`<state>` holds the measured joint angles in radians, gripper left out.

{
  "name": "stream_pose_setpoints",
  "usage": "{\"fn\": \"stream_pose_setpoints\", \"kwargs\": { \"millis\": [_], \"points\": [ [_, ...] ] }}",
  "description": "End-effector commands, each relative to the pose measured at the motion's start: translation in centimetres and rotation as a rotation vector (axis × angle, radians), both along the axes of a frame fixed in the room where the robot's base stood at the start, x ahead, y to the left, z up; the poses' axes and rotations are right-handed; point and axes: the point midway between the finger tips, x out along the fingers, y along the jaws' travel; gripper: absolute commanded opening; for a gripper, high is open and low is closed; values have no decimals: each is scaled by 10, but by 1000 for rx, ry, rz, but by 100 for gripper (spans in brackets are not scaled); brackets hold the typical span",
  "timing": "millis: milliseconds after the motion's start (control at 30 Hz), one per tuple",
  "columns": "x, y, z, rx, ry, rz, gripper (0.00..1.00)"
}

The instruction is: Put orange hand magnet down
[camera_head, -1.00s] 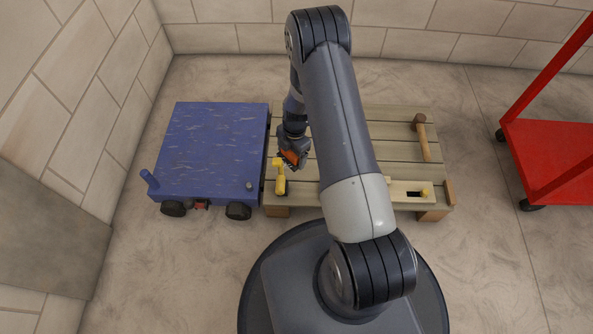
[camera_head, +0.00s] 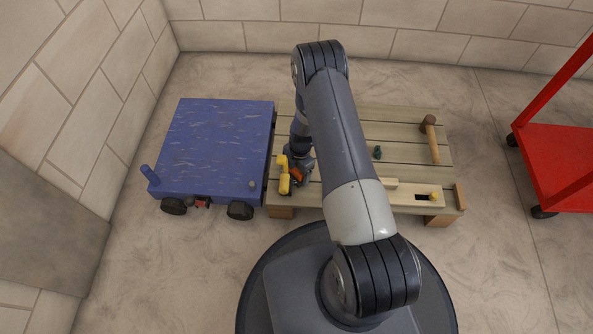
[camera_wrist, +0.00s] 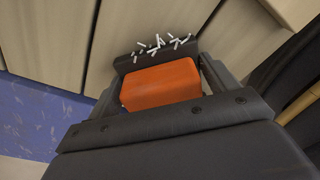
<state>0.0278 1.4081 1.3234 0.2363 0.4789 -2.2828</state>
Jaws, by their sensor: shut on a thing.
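The orange hand magnet (camera_wrist: 160,84) is a small orange block between the fingers of my gripper (camera_wrist: 178,88) in the wrist view. My gripper is shut on it. Several small whitish slivers lie by the block's far edge; I cannot tell whether they cling to it or rest on something. In the head view the magnet (camera_head: 296,173) shows as a small orange patch at my gripper (camera_head: 299,170), low over the front left of the wooden slatted pallet (camera_head: 400,140). I cannot tell whether the magnet touches the slats.
A yellow tool (camera_head: 284,180) stands just left of my gripper. A blue cart (camera_head: 215,150) adjoins the pallet's left side. A red trolley (camera_head: 560,150) stands far right.

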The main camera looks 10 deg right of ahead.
Motion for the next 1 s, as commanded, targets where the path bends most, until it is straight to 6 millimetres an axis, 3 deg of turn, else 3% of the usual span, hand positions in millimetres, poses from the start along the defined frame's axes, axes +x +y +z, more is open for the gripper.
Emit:
{"fn": "stream_pose_setpoints", "kwargs": {
  "millis": [167,200,400,733,1000],
  "points": [
    [0,0,-4,0,0,0,63],
    [0,0,-3,0,0,0,85],
    [0,0,-2,0,1,0,100],
    [0,0,3,0,1,0,100],
    [4,-6,59,-1,-2,1,100]
  ]
}}
